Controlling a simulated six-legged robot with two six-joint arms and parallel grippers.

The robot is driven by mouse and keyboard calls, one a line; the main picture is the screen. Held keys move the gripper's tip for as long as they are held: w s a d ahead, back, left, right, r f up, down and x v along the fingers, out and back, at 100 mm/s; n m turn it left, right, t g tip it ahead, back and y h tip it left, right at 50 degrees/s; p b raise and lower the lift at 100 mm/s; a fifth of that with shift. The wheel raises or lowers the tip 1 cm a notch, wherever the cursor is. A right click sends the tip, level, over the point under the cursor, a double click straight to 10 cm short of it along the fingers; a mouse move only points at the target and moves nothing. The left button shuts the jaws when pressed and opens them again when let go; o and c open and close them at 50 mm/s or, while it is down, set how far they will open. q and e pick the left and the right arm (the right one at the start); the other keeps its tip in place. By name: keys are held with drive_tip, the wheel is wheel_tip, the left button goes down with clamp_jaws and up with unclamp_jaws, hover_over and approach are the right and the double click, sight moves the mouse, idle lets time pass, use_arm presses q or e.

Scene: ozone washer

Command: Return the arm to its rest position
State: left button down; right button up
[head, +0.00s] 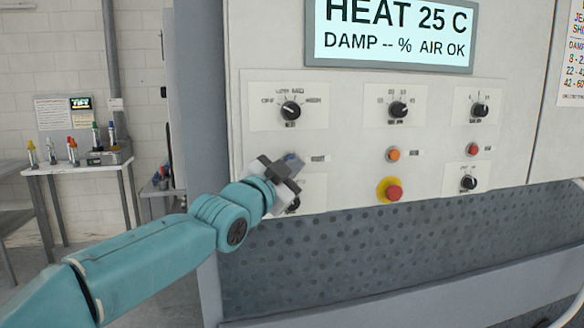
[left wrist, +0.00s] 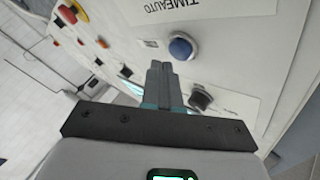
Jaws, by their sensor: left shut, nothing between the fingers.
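My left arm (head: 150,255) reaches in from the left in the head view. My left gripper (head: 291,166) is in front of the washer's control panel (head: 345,155), over the left column of controls. In the left wrist view its fingers (left wrist: 160,68) are closed together and empty. A blue button (left wrist: 183,46) lies just beyond the fingertips; whether they touch it I cannot tell. The blue button (head: 292,158) is partly hidden by the gripper in the head view. A black knob (left wrist: 201,97) sits beside the fingers. My right gripper is not in view.
The display (head: 390,35) reads HEAT 25 C, DAMP -- %, AIR OK. Black knobs, an orange button (head: 393,154) and a red mushroom button (head: 393,192) are to the right. A dark perforated surface (head: 400,240) lies below the panel. A table (head: 85,164) with bottles stands far left.

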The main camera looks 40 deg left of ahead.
use_arm(q)
drive_tip(key=shift+f, duration=0.1)
idle(0.7)
drive_tip(key=w+d+f+n+g+h, duration=0.1)
drive_tip(key=w+d+f+g, duration=0.15)
drive_tip(key=f, duration=0.75)
drive_tip(key=w+d+f+n+g+h, duration=0.15)
drive_tip(key=d+f, duration=0.25)
drive_tip(key=f, duration=0.7)
drive_tip(key=w+d+f+g, duration=0.1)
drive_tip(key=d+f+g, duration=0.15)
drive_tip(key=f, duration=0.75)
drive_tip(key=s+d+f+n+g+h, duration=0.1)
drive_tip(key=s+d+f+g, duration=0.2)
drive_tip(key=f, duration=0.6)
drive_tip(key=s+d+f+n+g+h, duration=0.1)
drive_tip(key=s+d+f, duration=0.3)
drive_tip(key=f, duration=0.6)
drive_tip(key=s+d+f+n+g, duration=0.1)
drive_tip(key=s+d+f+g, duration=0.1)
drive_tip(key=s+f, duration=0.3)
drive_tip(key=s+d+f+n+g, duration=0.1)
drive_tip(key=s+d+f+g, duration=0.2)
drive_tip(key=s, duration=1)
drive_tip(key=s+d+f+n+g, duration=0.2)
drive_tip(key=s+d+f+g, duration=0.1)
drive_tip(key=s+f, duration=0.6)
drive_tip(key=shift+d+f+g+h, duration=0.15)
drive_tip(key=shift+f+g+h, duration=0.05)
drive_tip(key=shift+g+h, duration=0.2)
